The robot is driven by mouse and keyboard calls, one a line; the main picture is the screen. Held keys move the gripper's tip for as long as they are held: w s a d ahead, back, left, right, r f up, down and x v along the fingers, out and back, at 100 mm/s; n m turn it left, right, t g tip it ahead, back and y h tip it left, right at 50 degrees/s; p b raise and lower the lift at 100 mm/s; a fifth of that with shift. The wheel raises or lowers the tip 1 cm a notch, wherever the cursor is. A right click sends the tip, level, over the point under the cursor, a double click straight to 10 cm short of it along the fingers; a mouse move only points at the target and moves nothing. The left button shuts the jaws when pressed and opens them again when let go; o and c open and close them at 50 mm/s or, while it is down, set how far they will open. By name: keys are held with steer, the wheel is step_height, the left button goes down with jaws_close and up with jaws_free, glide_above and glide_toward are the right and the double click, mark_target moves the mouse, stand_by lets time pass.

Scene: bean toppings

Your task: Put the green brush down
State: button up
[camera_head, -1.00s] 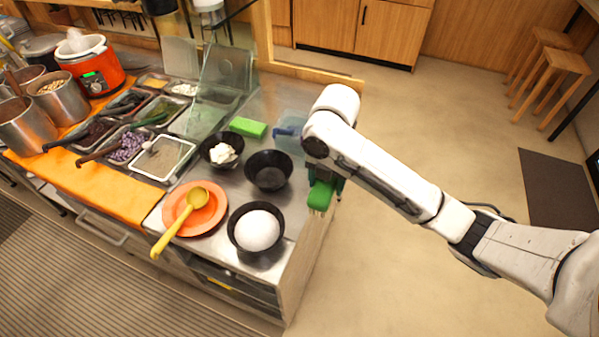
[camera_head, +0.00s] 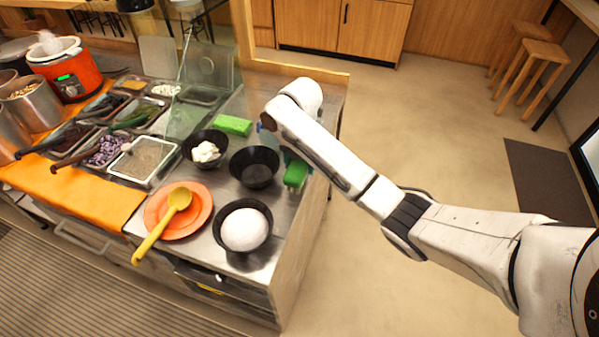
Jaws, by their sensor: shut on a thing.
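The green brush (camera_head: 295,174) is at the right edge of the steel counter, just right of the empty black bowl (camera_head: 254,168). My gripper (camera_head: 290,160) is shut on it, mostly hidden behind my white arm. The brush appears low, near the counter top; I cannot tell whether it touches the surface.
A green sponge (camera_head: 233,125) lies behind the empty bowl. A black bowl with a white mound (camera_head: 243,229) stands in front, and an orange plate (camera_head: 160,214) with a yellow ladle (camera_head: 163,225) is to its left. Bare counter (camera_head: 283,208) shows near the right edge.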

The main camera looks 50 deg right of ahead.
steer(key=shift+w+d+f, duration=0.2)
steer(key=shift+w+f, duration=0.05)
steer(key=shift+f, duration=1.75)
steer(key=shift+f, duration=0.2)
steer(key=o, duration=0.8)
steer(key=shift+o, duration=0.2)
steer(key=shift+r, duration=0.15)
